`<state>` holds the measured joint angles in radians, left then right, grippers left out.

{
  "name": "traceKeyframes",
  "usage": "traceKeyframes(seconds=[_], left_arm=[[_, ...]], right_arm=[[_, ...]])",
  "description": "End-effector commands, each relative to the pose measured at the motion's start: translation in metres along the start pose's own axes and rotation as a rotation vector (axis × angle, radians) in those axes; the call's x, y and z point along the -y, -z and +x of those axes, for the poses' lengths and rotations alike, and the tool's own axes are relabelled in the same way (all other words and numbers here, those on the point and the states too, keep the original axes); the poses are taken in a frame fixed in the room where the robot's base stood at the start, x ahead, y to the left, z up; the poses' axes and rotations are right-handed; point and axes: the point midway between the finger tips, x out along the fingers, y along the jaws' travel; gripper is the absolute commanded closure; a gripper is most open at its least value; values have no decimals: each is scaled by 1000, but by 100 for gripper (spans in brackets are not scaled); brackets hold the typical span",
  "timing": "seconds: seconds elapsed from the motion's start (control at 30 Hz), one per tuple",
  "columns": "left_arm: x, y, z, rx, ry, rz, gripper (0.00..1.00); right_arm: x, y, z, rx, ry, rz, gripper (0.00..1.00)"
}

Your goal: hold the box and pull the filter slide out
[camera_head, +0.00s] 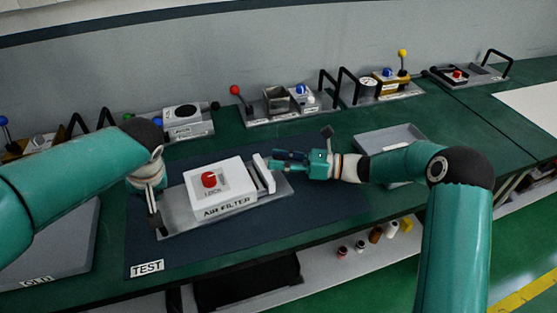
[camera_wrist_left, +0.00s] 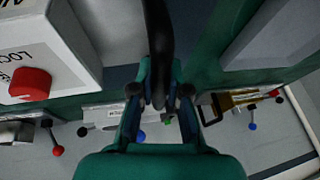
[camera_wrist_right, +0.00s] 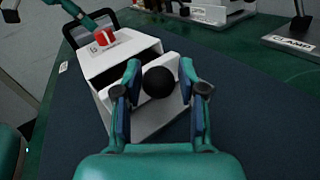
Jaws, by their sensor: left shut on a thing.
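The white box (camera_head: 219,187) labelled AIR FILTER, with a red LOCK knob (camera_head: 208,180), sits on a grey plate on the dark mat. The filter slide's white front panel (camera_head: 263,173) stands slightly out from the box's right side. In the right wrist view the panel (camera_wrist_right: 172,66) has a round black knob (camera_wrist_right: 159,82). My right gripper (camera_wrist_right: 160,68) is open, its fingers on either side of this knob. It also shows in the head view (camera_head: 275,162). My left gripper (camera_wrist_left: 160,100) is shut on a black handle (camera_wrist_left: 158,35) at the plate's left end.
A grey open tray (camera_head: 390,138) stands behind my right forearm. Several devices with levers and knobs line the wall, such as one with a red-knobbed lever (camera_head: 235,90). The mat (camera_head: 330,205) is clear in front and to the right of the box.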

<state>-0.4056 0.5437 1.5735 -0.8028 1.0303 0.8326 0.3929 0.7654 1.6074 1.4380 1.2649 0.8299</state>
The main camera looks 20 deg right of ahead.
Motion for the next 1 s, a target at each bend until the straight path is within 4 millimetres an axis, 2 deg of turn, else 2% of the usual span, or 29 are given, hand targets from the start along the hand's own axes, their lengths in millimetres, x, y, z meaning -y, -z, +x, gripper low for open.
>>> traceKeyframes(seconds=[0.37, 0.53, 0.8, 1.0], left_arm=[[0, -3, 4, 11, 3, 3, 100], [0, -3, 4, 11, 3, 3, 100], [0, -3, 4, 11, 3, 3, 100], [0, -3, 4, 10, 3, 3, 100]], right_arm=[[-2, -4, 1, 1, -4, -1, 57], [-6, -26, 0, 1, -4, -3, 57], [-16, -74, 0, 1, -3, -4, 57], [-20, -94, 0, 0, -3, -1, 57]])
